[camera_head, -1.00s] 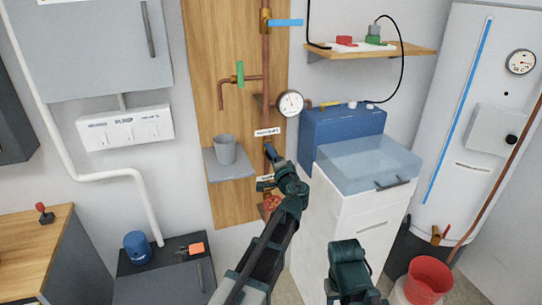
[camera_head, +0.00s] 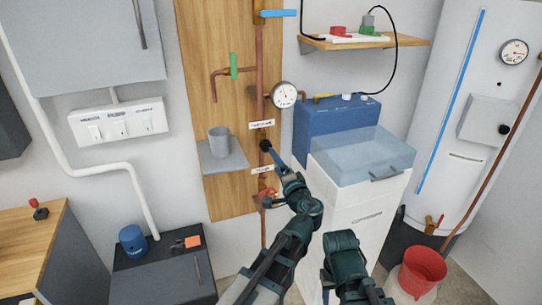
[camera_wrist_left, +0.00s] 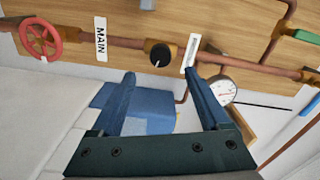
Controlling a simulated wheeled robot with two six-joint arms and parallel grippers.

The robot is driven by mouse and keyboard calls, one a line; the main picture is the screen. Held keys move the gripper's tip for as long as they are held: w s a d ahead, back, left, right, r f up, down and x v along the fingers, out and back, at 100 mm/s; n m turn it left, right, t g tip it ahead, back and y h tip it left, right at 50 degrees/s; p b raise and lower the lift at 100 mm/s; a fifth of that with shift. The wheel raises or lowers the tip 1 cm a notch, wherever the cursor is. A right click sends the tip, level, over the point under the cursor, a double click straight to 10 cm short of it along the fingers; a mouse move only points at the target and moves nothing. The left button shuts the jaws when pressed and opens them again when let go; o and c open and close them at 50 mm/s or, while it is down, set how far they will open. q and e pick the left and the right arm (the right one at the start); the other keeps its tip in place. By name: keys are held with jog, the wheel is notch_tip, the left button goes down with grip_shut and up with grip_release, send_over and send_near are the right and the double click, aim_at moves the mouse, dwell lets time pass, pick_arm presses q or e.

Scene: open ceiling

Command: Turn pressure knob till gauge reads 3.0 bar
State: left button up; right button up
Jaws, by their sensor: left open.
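The pressure knob, round and black on a brass body, is on the copper pipe in the left wrist view (camera_wrist_left: 160,55) and in the head view (camera_head: 265,145). The white round gauge (camera_head: 284,95) is above it on the same pipe; it also shows in the left wrist view (camera_wrist_left: 222,90). Its reading is too small to tell. My left gripper (camera_head: 276,158) is open and empty, pointing at the knob. In the left wrist view its blue fingers (camera_wrist_left: 161,76) lie apart, with the knob just beyond the gap. My right arm is at the bottom; its fingers are unclear.
A red wheel (camera_wrist_left: 40,39) is beside the MAIN label (camera_wrist_left: 101,38) on the pipe. A grey shelf (camera_head: 232,160) with a cup (camera_head: 219,141) is left of the knob. A blue box (camera_head: 320,130) and white cabinet (camera_head: 345,200) are to the right.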

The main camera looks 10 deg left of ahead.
pick_arm(q)
jog(key=shift+v, duration=1.6)
jog(key=s+a+f+n+g+h, duration=0.2)
jog(key=s+a+f+n+g, duration=0.3)
jog(key=f, duration=0.4)
jog(key=s+a+f+n+g+h, duration=0.25)
jog(key=s+f+g, duration=0.35)
jog(key=f, duration=0.3)
jog(key=s+d+f+m+g+h, duration=0.3)
jog(key=s+d+g+h, duration=0.1)
jog(key=s+d, duration=1.05)
notch_tip(320, 180, up, 12)
jog(key=w+d+p, duration=0.1)
jog(key=w+p, duration=0.1)
jog(key=p, duration=1.1)
jog(key=shift+d+r, duration=0.15)
jog(key=shift+d, duration=0.1)
